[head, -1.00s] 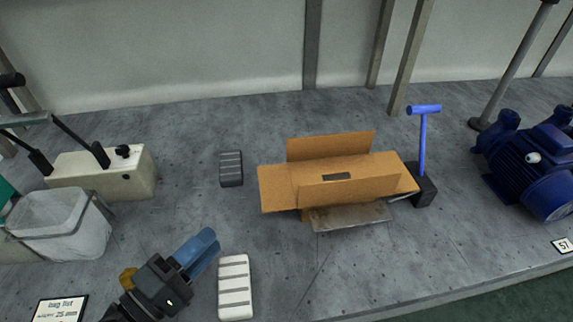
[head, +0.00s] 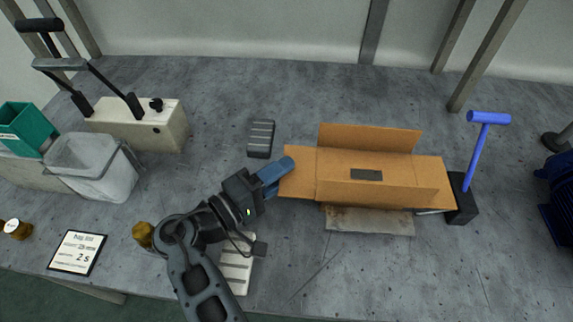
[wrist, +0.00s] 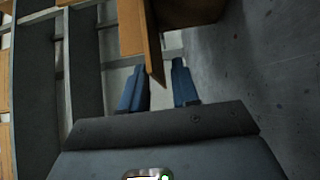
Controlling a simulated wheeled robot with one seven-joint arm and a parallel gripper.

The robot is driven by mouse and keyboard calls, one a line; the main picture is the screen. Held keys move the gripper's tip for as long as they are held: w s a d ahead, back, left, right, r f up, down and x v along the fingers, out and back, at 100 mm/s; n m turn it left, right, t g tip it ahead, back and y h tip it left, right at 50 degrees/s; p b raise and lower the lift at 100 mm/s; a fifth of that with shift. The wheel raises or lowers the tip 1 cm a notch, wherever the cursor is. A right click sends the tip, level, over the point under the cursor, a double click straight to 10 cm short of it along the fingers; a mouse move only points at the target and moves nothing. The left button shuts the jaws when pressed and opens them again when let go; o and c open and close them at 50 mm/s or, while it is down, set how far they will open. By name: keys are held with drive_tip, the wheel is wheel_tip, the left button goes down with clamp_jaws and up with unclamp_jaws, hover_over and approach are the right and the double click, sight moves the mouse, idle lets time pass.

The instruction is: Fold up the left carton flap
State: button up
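The brown carton (head: 345,187) stands on the grey bench. Its back flap (head: 370,138) stands up, and its front flap also looks raised. Its left flap (head: 301,172) sticks outward to the left, and its right flap (head: 436,184) sticks outward to the right. My gripper (head: 284,166) has blue fingers and is at the outer left edge of the left flap. In the wrist view the fingers (wrist: 158,84) are apart, with a brown carton panel (wrist: 154,42) reaching down toward the gap. I cannot tell whether they touch it.
A blue-handled tool on a black block (head: 461,198) stands right of the carton. A dark ribbed block (head: 261,138) lies behind my gripper, and a white ribbed block (head: 236,268) lies partly under my arm. A grey bin (head: 95,168) and cream case (head: 150,128) stand left.

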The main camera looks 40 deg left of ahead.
drive_tip(key=shift+w+d, duration=0.15)
drive_tip(key=shift+w, duration=0.55)
clamp_jaws()
